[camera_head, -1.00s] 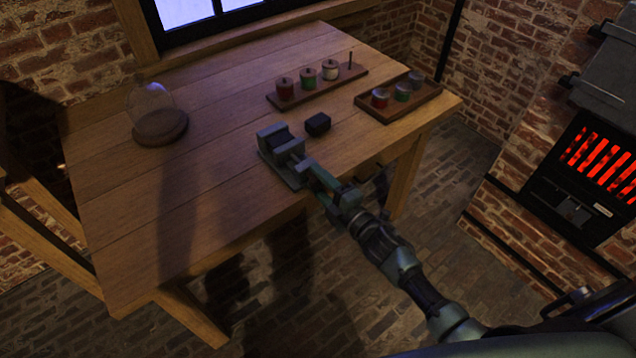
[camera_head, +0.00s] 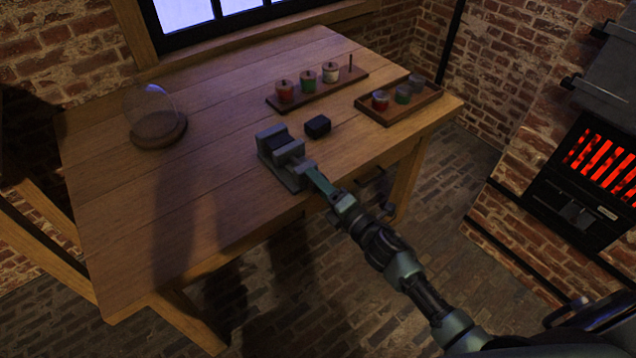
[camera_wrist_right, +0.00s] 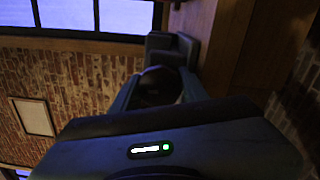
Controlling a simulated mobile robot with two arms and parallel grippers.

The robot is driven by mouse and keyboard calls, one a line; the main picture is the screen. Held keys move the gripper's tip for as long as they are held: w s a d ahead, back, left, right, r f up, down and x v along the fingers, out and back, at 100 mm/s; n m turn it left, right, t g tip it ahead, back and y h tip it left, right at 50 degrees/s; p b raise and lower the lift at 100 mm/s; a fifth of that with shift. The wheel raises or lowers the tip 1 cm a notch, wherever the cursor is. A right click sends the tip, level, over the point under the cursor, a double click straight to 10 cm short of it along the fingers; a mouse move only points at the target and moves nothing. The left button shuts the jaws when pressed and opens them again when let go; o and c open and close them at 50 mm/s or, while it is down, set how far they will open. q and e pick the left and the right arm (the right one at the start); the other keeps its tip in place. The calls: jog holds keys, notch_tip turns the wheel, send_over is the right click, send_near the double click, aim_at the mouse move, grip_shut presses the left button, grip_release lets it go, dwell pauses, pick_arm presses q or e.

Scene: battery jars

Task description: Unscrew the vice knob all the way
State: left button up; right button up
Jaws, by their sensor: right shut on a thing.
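The grey metal vice (camera_head: 275,143) stands at the front edge of the wooden table, its jaws upward. My right gripper (camera_head: 310,172) reaches in from the lower right and is shut at the front of the vice, where the knob is hidden in the head view. In the right wrist view, a dark round knob (camera_wrist_right: 157,87) sits between the fingers of my right gripper (camera_wrist_right: 155,90), with the vice (camera_wrist_right: 172,48) behind it. The knob's thread cannot be seen. My left gripper is not in view.
A small black block (camera_head: 317,126) lies beside the vice. A wooden rack (camera_head: 345,86) with several jars and a tray (camera_head: 430,98) of jars stand at the back right. A glass dome (camera_head: 153,112) on a wooden base stands at the left. The table's middle left is clear.

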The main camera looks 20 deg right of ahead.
jog(key=shift+f, duration=0.2)
jog(key=o, duration=1.4)
jog(key=shift+r, duration=0.1)
jog(key=shift+s+d, duration=0.1)
jog(key=shift+s, duration=0.05)
jog(key=v, duration=0.7)
jog(key=shift+s+b, duration=0.3)
jog(key=shift+b, duration=0.1)
jog(key=shift+r, duration=0.1)
